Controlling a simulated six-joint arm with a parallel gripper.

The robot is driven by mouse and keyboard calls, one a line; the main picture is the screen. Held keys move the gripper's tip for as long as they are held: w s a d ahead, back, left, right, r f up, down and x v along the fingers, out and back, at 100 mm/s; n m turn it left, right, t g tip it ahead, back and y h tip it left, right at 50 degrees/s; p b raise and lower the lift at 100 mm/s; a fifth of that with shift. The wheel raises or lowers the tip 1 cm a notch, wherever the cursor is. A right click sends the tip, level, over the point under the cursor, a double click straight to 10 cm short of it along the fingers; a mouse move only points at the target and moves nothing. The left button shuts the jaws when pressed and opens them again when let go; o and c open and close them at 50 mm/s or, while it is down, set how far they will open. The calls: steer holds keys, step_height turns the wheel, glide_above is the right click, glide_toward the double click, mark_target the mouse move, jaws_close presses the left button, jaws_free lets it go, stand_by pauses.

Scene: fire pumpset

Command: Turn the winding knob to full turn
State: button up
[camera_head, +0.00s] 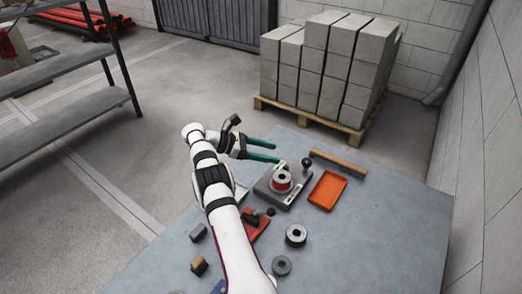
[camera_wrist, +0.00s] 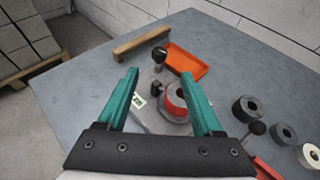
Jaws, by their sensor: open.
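The winding device is a grey base plate (camera_head: 263,188) with a red spool (camera_head: 281,182) on it. A black ball knob (camera_head: 307,162), which looks like the winding knob, stands up at its far right corner. In the wrist view the knob (camera_wrist: 160,54) shows beyond the fingertips, with the red spool (camera_wrist: 175,101) partly behind the right finger. My gripper (camera_head: 277,151) has two teal fingers, spread apart and empty. It is to the left of the knob and appears above the table. In the wrist view the gripper (camera_wrist: 158,74) frames part of the device, touching nothing visible.
An orange tray (camera_head: 327,189) and a wooden bar (camera_head: 339,163) lie just right of and beyond the device. Dark rings (camera_head: 296,235) and a red tool with a black knob (camera_head: 252,228) lie nearer. The table's right side is clear. Blocks on a pallet (camera_head: 325,62) stand behind.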

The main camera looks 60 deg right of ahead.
steer(key=v, duration=0.3)
steer(key=shift+w+a+r, duration=0.1)
steer(key=shift+w+a, duration=0.1)
steer(key=s+d+r+n+t+h, duration=0.2)
steer(key=s+d+r+n+h, duration=0.15)
steer(key=r+h, duration=0.2)
steer(key=n+t+y, duration=0.1)
steer(key=n+t, duration=0.5)
steer(key=t, duration=0.1)
glide_toward(306, 161)
steer(key=shift+m, duration=0.25)
steer(key=x, duration=0.9)
jaws_close()
